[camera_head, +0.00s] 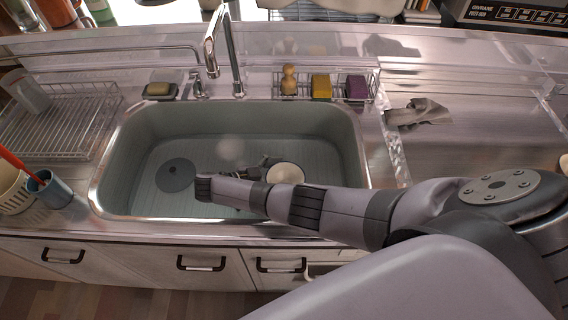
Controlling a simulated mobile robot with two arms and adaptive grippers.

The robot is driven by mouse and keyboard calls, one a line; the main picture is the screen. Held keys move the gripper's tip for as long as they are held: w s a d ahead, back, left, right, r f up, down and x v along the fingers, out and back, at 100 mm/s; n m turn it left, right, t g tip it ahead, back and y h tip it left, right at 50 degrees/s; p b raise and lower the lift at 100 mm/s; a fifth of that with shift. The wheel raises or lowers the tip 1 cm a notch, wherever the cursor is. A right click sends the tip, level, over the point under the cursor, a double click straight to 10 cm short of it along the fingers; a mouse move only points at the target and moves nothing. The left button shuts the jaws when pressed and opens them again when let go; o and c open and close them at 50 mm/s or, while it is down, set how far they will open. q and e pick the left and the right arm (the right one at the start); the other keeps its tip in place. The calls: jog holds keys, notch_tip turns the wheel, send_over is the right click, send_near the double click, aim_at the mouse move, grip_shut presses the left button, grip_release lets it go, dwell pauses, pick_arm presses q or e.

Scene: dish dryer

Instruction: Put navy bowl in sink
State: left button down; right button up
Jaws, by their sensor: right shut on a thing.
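My right arm comes in from the right and reaches over the front of the sink (130,150). My right gripper (266,164) is down in the sink basin, small and partly hidden behind my own arm. It is shut on the edge of a round bowl (287,175), which I take for the navy bowl. The bowl's pale inside faces up; its outer colour hardly shows. The bowl is inside the basin, right of its middle. I cannot tell whether it touches the floor of the sink. My left gripper is not in view.
A dark round drain (175,175) lies at the basin's left. The tall faucet (213,45) stands behind. A wire caddy (325,88) holds sponges. A cloth (418,113) lies on the right counter. A drying rack (62,120) and blue cup (48,188) are left.

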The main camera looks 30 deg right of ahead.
jog(key=shift+f+b, duration=0.4)
jog(key=shift+f, duration=0.2)
jog(key=o, duration=1)
jog(key=shift+c, duration=0.2)
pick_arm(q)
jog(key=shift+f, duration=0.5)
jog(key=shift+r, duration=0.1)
pick_arm(e)
jog(key=shift+r, duration=0.1)
